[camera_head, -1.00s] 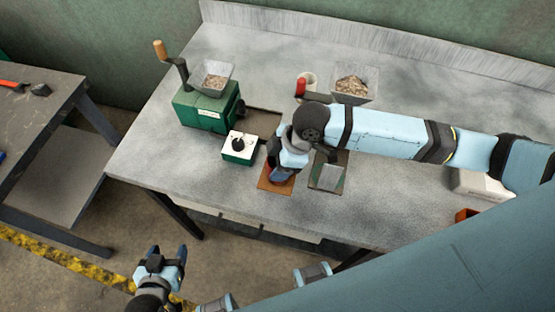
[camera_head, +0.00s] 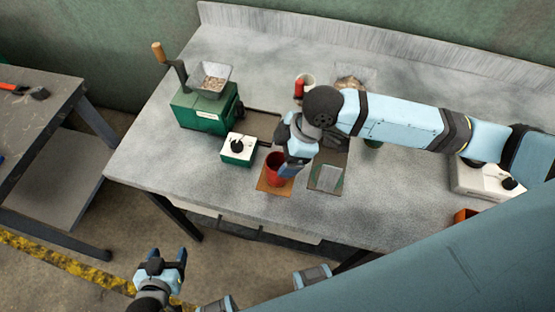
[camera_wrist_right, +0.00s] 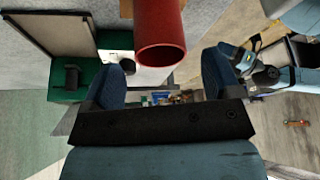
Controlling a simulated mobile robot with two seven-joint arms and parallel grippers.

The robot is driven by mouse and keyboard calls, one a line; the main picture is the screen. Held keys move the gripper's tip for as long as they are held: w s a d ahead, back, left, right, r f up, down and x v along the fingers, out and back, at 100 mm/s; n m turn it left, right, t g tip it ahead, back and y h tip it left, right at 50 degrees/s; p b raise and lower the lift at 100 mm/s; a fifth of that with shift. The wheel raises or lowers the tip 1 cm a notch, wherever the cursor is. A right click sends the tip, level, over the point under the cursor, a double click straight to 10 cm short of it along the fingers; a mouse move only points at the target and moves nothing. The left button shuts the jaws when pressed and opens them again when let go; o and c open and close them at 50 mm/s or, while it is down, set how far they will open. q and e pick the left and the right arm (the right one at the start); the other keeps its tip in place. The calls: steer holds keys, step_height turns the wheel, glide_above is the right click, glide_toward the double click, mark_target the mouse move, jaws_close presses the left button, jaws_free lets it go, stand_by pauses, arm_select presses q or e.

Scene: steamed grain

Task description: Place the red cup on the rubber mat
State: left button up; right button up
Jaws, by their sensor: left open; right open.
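The red cup (camera_head: 275,170) stands upright on an orange-brown square mat (camera_head: 264,187) near the front edge of the grey table. My right gripper (camera_head: 287,168) is open, just above and to the right of the cup in the head view, and hides part of it. In the right wrist view the cup (camera_wrist_right: 161,40) lies beyond the open fingertips of my right gripper (camera_wrist_right: 163,75), not between them. My left gripper (camera_head: 167,257) is open and empty, low over the floor in front of the table.
A green mill (camera_head: 205,108) and a green-white box with a black knob (camera_head: 238,149) stand left of the cup. A dark-edged square pad (camera_head: 327,178) lies to its right. A white device (camera_head: 482,183) is farther right. The table's front left is clear.

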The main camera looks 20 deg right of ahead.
steer(key=v, duration=0.7)
steer(key=shift+r, duration=0.2)
steer(key=shift+d, duration=0.1)
